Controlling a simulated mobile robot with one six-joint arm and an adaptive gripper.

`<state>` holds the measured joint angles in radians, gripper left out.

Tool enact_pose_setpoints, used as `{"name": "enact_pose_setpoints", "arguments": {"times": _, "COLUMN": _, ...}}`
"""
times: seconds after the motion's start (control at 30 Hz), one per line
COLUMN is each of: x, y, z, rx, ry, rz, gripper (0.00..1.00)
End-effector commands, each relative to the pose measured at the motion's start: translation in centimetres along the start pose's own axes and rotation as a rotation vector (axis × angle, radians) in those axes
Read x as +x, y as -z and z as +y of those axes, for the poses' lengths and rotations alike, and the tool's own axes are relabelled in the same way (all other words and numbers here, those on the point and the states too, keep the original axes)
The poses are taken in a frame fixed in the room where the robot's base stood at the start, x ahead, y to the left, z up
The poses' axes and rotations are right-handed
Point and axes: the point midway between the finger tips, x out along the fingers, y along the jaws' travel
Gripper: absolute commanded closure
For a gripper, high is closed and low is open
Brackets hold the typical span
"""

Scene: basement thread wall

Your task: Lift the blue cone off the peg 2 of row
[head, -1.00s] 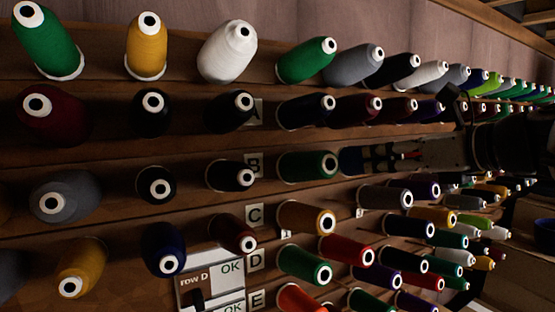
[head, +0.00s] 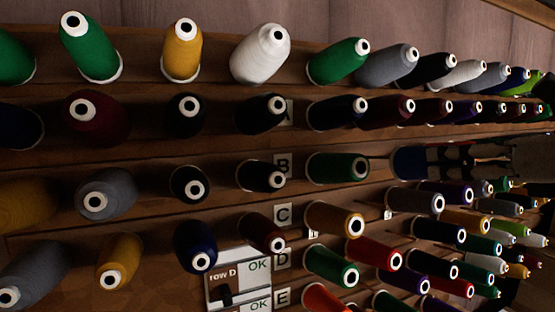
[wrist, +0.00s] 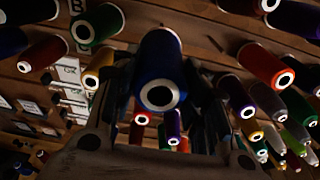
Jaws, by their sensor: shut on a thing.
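The blue cone (wrist: 160,65) is large in the middle of the wrist view, its pale holed end facing the camera. The dark fingers of my gripper stand on both sides of it and are shut on it. In the head view, the blue cone (head: 407,163) shows dark blue at the left end of my gripper (head: 440,162), right of the green cone (head: 338,167) of row B. A thin peg-like line shows between the green cone and the blue cone. I cannot tell whether the peg is still inside the cone.
Rows of thread cones crowd the wall above and below my gripper, including a grey cone (head: 415,199) just below and a dark red one (head: 391,108) above. Label B (head: 283,165) marks the row. A "row D" OK card (head: 238,280) hangs lower left.

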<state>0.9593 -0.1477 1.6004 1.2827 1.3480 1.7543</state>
Motion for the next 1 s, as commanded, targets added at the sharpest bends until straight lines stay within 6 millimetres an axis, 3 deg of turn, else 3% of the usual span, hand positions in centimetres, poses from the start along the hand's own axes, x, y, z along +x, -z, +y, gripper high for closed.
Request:
{"name": "enact_pose_setpoints", "arguments": {"times": 0.27, "x": -0.4, "y": -0.3, "z": 0.0, "rx": 0.000, "ry": 0.001, "rz": -0.001, "gripper": 0.80}}
{"name": "enact_pose_setpoints", "arguments": {"times": 0.7, "x": -4.2, "y": -1.9, "z": 0.0, "rx": 0.000, "ry": 0.002, "rz": -0.001, "gripper": 0.80}}
{"name": "enact_pose_setpoints", "arguments": {"times": 1.0, "x": -4.5, "y": -1.8, "z": 0.0, "rx": 0.000, "ry": 0.000, "rz": -0.001, "gripper": 0.80}}
